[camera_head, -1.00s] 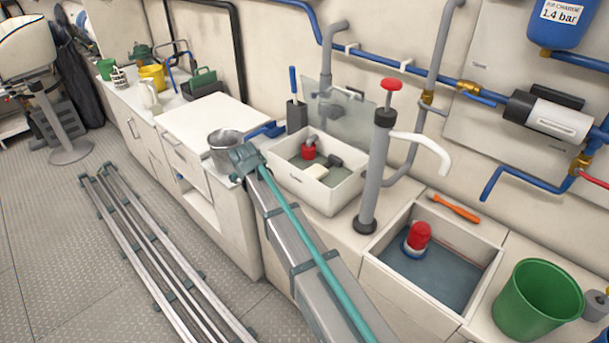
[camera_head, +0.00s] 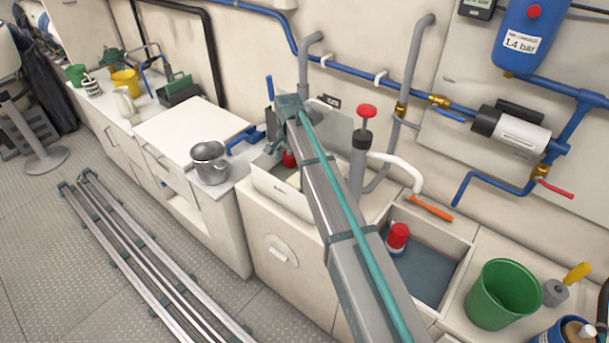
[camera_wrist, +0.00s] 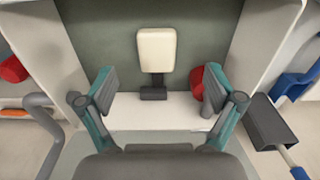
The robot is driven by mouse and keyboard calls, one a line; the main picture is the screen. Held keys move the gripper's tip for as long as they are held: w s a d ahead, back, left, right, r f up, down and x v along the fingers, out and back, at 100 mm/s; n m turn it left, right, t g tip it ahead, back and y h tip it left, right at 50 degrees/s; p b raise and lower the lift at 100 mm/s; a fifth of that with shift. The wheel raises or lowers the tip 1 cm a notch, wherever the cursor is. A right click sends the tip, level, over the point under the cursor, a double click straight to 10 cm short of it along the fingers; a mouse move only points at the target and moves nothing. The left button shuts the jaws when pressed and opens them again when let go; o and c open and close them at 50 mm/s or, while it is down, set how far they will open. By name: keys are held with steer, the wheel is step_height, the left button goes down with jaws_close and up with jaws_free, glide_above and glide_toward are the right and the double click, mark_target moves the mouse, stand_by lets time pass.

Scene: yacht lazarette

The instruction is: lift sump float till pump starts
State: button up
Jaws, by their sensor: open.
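In the wrist view a cream, rounded block that looks like the float (camera_wrist: 157,50) sits on a short dark hinge (camera_wrist: 153,88) inside a white-walled sump box (camera_wrist: 85,18). A red part (camera_wrist: 196,80) lies beside it, partly behind my right finger. My gripper (camera_wrist: 157,92) is open and empty, its two fingers apart on either side of the dark hinge, the float ahead of them. I cannot tell the height gap. In the head view the sump box (camera_head: 272,192) and red part (camera_head: 289,158) show beside my arm, which hides much of the box and my gripper.
A hand pump with a red knob (camera_head: 366,111) stands close right of the box. Further right are a second basin (camera_head: 440,236) with a red-capped unit (camera_head: 398,237), an orange tool (camera_head: 432,208) and a green bucket (camera_head: 503,294). A metal pot (camera_head: 210,162) stands left.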

mark_target(292, 183)
steer(key=shift+s+d+f, duration=0.15)
steer(key=shift+d+f, duration=0.1)
steer(key=shift+f, duration=0.2)
step_height(292, 183, down, 10)
steer(key=p, duration=0.3)
steer(key=shift+a, duration=0.1)
steer(key=shift+c, duration=0.2)
